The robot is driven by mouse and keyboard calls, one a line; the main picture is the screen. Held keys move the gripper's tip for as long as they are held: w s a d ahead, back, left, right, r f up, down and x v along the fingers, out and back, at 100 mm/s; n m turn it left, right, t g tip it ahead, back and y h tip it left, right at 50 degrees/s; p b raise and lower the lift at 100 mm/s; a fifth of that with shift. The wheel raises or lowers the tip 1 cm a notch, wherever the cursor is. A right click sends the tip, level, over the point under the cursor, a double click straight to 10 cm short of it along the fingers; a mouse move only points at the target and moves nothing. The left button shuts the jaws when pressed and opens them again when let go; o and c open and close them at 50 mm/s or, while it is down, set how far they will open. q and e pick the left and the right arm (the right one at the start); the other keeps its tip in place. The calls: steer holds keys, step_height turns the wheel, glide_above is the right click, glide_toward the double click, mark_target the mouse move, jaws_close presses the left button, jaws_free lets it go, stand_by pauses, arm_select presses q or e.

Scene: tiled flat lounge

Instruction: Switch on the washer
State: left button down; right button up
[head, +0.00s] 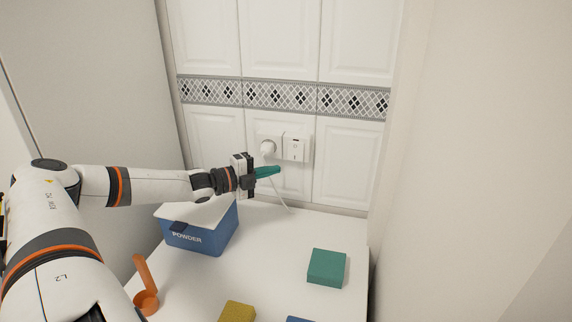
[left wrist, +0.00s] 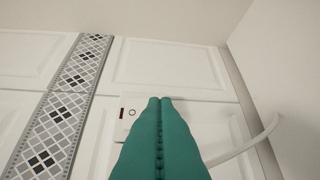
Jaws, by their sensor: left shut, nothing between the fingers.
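A white wall socket with a switch (head: 296,147) sits on the tiled wall below the patterned band. A white plug (head: 268,147) is beside it on the left, with a pale cable (head: 284,196) hanging down to the white top. My left gripper (head: 279,170) has teal fingers, shut and empty, pointing right just below and in front of the socket. In the left wrist view the shut fingertips (left wrist: 160,101) overlap the socket plate (left wrist: 130,112), which shows a small dark red mark and a round ring. Contact cannot be told. My right gripper is out of view.
The white top (head: 255,268) holds a blue POWDER box (head: 200,236), an orange scoop (head: 145,285), a yellow block (head: 237,312), a green block (head: 327,267) and a blue edge at the bottom. Pale walls close in on both sides.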

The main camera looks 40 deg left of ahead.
mark_target(297, 160)
arm_select(q)
steer(key=shift+w+a+f+p, duration=0.15)
steer(key=shift+w+p, duration=0.35)
steer(key=shift+w, duration=0.7)
steer(key=shift+w+a+f+p, duration=0.15)
steer(key=shift+w+p, duration=0.4)
steer(key=shift+w, duration=0.6)
steer(key=shift+w+a+p, duration=0.15)
steer(key=shift+w+p, duration=0.35)
steer(key=shift+w, duration=0.7)
steer(key=b, duration=0.1)
steer(key=f+b, duration=0.1)
steer(key=b, duration=0.1)
steer(key=shift+w+a+t, duration=0.1)
steer(key=shift+w+t, duration=0.15)
steer(key=shift+t, duration=0.15)
steer(key=shift+r+p, duration=0.35)
steer(key=shift+p, duration=0.1)
steer(key=shift+f, duration=0.1)
